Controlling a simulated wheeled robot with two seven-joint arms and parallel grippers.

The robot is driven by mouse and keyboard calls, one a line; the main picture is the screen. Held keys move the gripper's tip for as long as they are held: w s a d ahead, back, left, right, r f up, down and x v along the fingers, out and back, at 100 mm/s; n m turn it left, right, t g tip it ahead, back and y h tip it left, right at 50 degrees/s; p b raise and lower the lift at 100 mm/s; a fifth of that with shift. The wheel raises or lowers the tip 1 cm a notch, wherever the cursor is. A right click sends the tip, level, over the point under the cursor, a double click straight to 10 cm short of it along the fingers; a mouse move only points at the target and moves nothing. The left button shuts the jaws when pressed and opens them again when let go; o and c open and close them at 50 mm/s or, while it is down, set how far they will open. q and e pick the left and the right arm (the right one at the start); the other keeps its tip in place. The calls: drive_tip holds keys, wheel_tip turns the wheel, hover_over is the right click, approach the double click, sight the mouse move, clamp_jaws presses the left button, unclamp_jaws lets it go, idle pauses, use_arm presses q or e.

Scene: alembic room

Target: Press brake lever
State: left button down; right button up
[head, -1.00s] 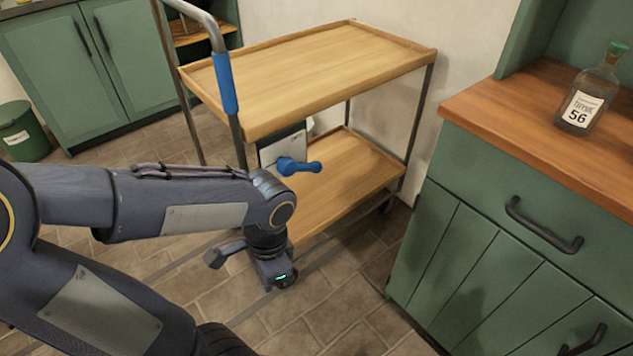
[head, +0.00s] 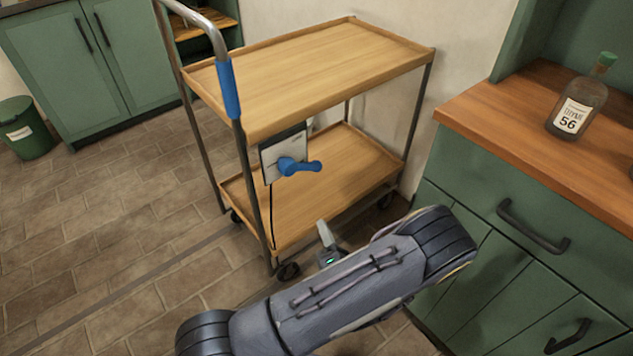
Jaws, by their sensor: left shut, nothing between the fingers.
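The blue brake lever (head: 300,166) sticks out to the right from a pale plate (head: 270,160) on the side of the wooden trolley (head: 330,65), below the top shelf. It looks roughly level. My left gripper (head: 324,231) shows below and slightly right of the lever, near the edge of the lower shelf. It is shut and empty, with a clear gap in the picture to the lever. My forearm hides part of the gripper's base. My right gripper is not in view.
The trolley has a metal handle with a blue grip (head: 228,88) and a lower shelf (head: 350,165). A green cabinet (head: 480,215) with a labelled bottle (head: 577,100) on its top stands close on the right.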

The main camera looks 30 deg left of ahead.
sight(300, 165)
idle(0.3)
use_arm(q)
drive_tip(key=w+d+r+b+x, duration=0.1)
drive_tip(key=d+b+x, duration=0.1)
drive_tip(key=x, duration=1)
drive_tip(key=shift+w+a+r, duration=0.2)
drive_tip(key=shift+w+a, duration=0.15)
drive_tip(key=shift+w, duration=0.3)
